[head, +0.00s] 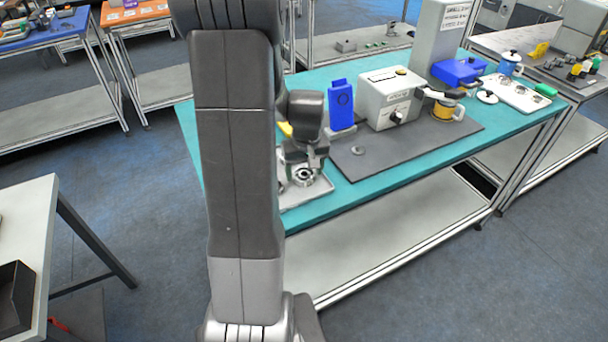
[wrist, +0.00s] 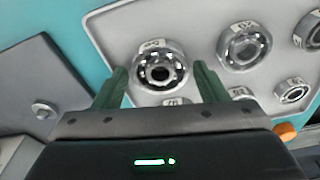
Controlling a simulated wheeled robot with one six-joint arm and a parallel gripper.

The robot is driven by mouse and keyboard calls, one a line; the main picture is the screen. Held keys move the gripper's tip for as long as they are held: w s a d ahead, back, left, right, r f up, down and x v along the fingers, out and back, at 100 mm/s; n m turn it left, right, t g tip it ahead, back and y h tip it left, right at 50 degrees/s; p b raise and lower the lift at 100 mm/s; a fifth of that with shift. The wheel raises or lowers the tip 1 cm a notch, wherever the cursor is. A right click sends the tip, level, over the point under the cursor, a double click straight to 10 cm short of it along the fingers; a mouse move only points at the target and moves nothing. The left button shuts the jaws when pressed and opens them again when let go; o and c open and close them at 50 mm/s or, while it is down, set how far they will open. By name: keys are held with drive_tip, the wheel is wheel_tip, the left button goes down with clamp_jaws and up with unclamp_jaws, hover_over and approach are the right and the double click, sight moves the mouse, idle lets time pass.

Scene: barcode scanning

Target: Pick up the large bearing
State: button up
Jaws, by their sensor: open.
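Silver ring bearings lie on a light grey tray (wrist: 205,20). One large-looking bearing (wrist: 160,72), with a dark centre, sits in view between the two green fingertips of my gripper (wrist: 160,70). The fingers are open, one on each side of it, and I cannot tell whether they touch it. Another bearing of similar look (wrist: 243,46) lies to its right. In the head view my gripper (head: 304,160) points down over the tray (head: 308,193), with a bearing (head: 303,175) just below. My arm hides the tray's left part.
A smaller bearing (wrist: 292,91) and a partly cut-off one (wrist: 310,32) lie farther right. In the head view a dark mat (head: 375,160) beside the tray carries a grey box machine (head: 390,98) and a small metal part (head: 358,150). A blue device (head: 341,103) stands behind.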

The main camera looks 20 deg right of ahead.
drive_tip(key=shift+f, duration=0.15)
drive_tip(key=c, duration=0.9)
drive_tip(key=shift+c, duration=0.2)
